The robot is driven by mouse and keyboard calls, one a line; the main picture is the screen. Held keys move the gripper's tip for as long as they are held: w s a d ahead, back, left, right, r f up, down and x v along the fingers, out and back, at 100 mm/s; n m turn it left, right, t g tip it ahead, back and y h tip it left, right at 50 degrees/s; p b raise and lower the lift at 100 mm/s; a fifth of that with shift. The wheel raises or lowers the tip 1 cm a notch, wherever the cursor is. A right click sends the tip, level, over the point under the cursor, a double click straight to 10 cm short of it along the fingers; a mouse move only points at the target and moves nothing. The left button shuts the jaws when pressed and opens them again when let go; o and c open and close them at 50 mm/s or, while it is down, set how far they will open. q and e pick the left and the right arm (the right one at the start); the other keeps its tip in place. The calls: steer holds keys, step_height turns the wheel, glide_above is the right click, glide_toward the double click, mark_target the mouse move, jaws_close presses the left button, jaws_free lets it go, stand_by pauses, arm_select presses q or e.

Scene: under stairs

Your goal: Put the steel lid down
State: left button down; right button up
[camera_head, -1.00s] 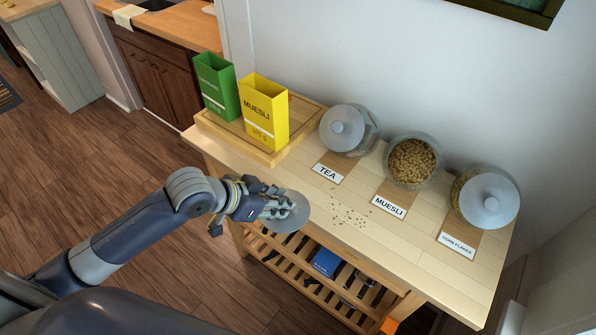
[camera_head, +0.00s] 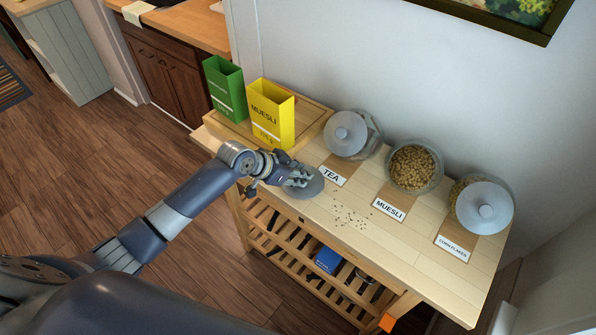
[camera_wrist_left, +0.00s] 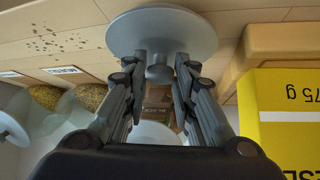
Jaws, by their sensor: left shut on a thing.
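The steel lid (camera_head: 313,188) is a grey disc at the front left part of the wooden table (camera_head: 425,262), below the tea label. My left gripper (camera_head: 298,179) is shut on the lid's knob. In the left wrist view the lid (camera_wrist_left: 160,28) lies across the fingertips, its knob between the two fingers (camera_wrist_left: 161,70). The lid is very close to the table top; I cannot tell whether it touches. The muesli jar (camera_head: 414,166) is open and full of brown cereal. My right gripper is not in view.
A yellow muesli box (camera_head: 271,113) and a green box (camera_head: 225,89) stand on a wooden board (camera_head: 313,127) at the back left. The lidded tea jar (camera_head: 352,133) and corn flakes jar (camera_head: 482,206) flank the muesli jar. Crumbs (camera_head: 352,217) lie right of the lid.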

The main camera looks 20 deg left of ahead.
arm_select(q)
steer(key=shift+w+f, duration=0.1)
steer(key=shift+f, duration=0.25)
steer(key=shift+f, duration=0.1)
steer(key=c, duration=1.3)
jaws_free()
